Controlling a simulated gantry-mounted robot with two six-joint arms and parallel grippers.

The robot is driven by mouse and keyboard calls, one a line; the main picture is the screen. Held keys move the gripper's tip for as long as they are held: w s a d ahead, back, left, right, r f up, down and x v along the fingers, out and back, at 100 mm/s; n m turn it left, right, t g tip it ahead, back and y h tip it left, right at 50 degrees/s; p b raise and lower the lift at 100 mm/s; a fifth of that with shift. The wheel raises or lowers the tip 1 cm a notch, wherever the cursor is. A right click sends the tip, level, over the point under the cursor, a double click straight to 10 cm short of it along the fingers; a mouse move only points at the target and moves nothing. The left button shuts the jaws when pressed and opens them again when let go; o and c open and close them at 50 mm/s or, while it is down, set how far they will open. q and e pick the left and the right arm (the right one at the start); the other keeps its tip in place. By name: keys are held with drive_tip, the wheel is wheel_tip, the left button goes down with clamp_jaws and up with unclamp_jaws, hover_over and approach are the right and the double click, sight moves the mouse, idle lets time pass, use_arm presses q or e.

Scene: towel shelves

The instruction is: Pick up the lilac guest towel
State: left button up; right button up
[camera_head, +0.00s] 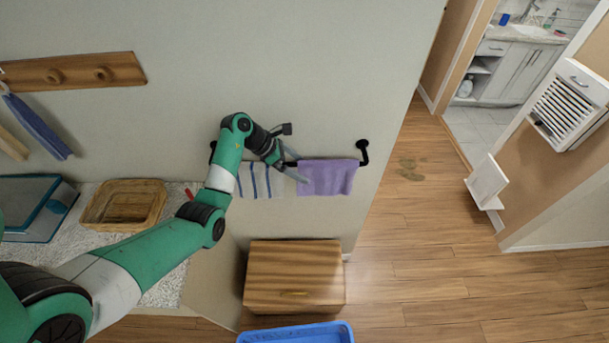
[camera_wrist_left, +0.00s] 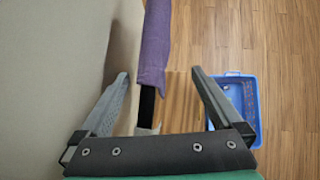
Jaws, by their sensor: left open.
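The lilac towel (camera_head: 327,177) hangs over a black rail on the wall, beside a white towel with blue stripes (camera_head: 262,181). My left gripper (camera_head: 297,169) is open at the rail, near the left edge of the lilac towel. In the left wrist view, the lilac towel (camera_wrist_left: 155,45) lies ahead of the open fingers of my left gripper (camera_wrist_left: 160,75), with the bare black rail (camera_wrist_left: 146,104) showing between them. Nothing is between the fingertips that I can see as gripped. My right gripper is not in view.
A wooden box (camera_head: 294,275) stands on the floor below the rail, with a blue bin (camera_head: 297,334) in front of it. A wicker basket (camera_head: 124,205) sits on the counter at left. A peg rack (camera_head: 75,70) is on the wall. The floor at right is mostly clear.

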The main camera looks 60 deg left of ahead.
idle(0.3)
use_arm(q)
drive_tip(key=shift+b+x, duration=1.1)
drive_tip(key=shift+x, duration=0.4)
drive_tip(key=shift+w+r, duration=0.1)
drive_tip(key=shift+w, duration=0.05)
drive_tip(key=c, duration=1.3)
